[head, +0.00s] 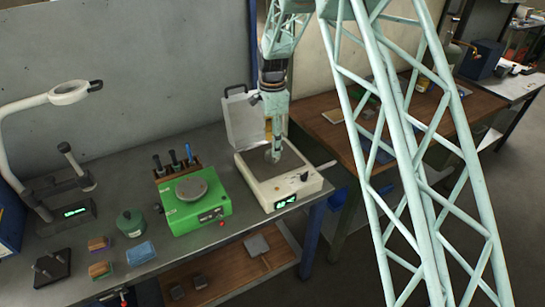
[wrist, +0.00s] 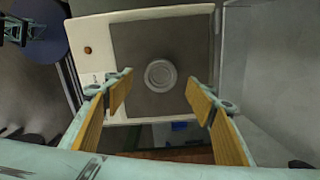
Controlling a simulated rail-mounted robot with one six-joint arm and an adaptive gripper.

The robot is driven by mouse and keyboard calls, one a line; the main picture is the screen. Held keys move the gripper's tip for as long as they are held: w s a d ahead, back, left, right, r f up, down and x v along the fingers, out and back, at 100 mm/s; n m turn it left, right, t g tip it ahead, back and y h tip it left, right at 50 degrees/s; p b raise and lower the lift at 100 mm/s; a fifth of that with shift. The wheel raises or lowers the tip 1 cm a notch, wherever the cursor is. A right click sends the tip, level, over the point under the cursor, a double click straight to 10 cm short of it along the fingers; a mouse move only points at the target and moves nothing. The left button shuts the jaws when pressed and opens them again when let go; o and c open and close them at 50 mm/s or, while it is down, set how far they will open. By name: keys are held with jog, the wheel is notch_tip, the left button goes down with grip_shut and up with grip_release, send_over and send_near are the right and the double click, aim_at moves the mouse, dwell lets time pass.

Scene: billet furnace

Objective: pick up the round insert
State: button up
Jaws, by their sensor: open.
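The round insert (wrist: 160,75) is a small pale grey disc with concentric rings. It lies on the dark grey top plate (wrist: 135,45) of a white boxy device, and shows small in the head view (head: 273,156) just below my gripper. My gripper (wrist: 160,91) is open and empty, its two tan-padded fingers spread to the left and right of the insert in the wrist view. The fingers look apart from the insert; their exact height above it is hard to tell. In the head view the wrist hangs pointing down over the device (head: 290,192).
The device's raised lid (head: 243,118) stands behind and left of my gripper. A green machine (head: 190,215) with a round plate is to the left, with a tool rack (head: 176,170) behind it. Small blocks and a lamp (head: 68,93) are farther left. A wooden table (head: 325,108) is at right.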

jog(key=shift+f, duration=0.15)
jog(key=shift+f, duration=2.5)
jog(key=shift+c, duration=0.7)
jog(key=shift+w, duration=0.1)
jog(key=c, duration=1.2)
jog(key=shift+o, duration=0.2)
jog(key=shift+r, duration=0.15)
jog(key=shift+r, duration=1.7)
jog(key=s+d, duration=0.1)
jog(key=s, duration=0.4)
jog(key=s+d+r+b, duration=0.1)
jog(key=s+d, duration=0.1)
jog(key=s, duration=0.3)
jog(key=s+d, duration=0.1)
jog(key=s, duration=0.4)
jog(key=shift+s+d+r, duration=0.2)
